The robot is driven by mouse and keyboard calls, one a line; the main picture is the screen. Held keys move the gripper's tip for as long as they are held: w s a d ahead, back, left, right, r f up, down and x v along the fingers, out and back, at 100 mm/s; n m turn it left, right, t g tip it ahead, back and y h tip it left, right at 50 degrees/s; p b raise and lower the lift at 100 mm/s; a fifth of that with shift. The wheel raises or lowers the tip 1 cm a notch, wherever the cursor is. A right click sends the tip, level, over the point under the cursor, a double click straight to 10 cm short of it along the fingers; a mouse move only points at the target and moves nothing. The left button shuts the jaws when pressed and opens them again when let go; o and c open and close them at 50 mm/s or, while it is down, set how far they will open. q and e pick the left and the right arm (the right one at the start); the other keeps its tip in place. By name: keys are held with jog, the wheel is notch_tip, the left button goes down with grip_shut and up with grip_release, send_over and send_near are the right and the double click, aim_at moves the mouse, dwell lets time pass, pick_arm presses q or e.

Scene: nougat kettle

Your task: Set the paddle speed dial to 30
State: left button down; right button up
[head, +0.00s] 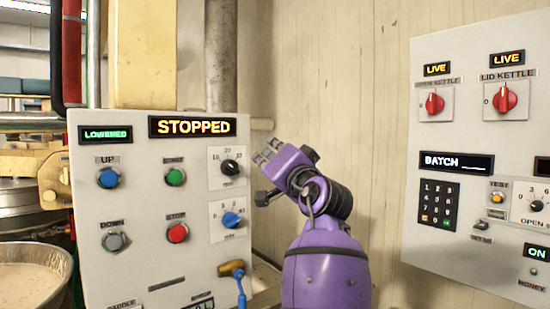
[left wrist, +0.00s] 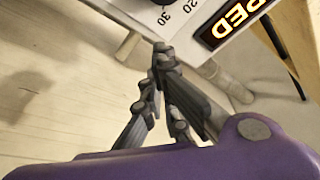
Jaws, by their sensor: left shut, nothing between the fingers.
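A black dial (head: 231,167) with marks 10, 20 and 30 sits on a white plate at the right edge of the left control panel. Its caption and exact setting are too small to read. In the left wrist view, the closed fingertips (left wrist: 162,48) point toward the plate, and the dial (left wrist: 165,4) is cut off at the top edge beside the marks 20 and 30. My right gripper is not in view.
The left panel (head: 140,204) also carries a blue knob (head: 231,219), several push buttons, a STOPPED display (head: 192,127) and a lever (head: 236,272). A second panel (head: 400,240) stands at the right with red switches and a keypad (head: 438,204). Bare wall lies between the panels.

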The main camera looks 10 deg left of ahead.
aim_at(231, 168)
pick_arm(q)
jog(key=a+f, duration=0.2)
jog(key=a, duration=0.1)
jog(key=shift+f+p, duration=0.25)
jog(key=shift+p, duration=0.15)
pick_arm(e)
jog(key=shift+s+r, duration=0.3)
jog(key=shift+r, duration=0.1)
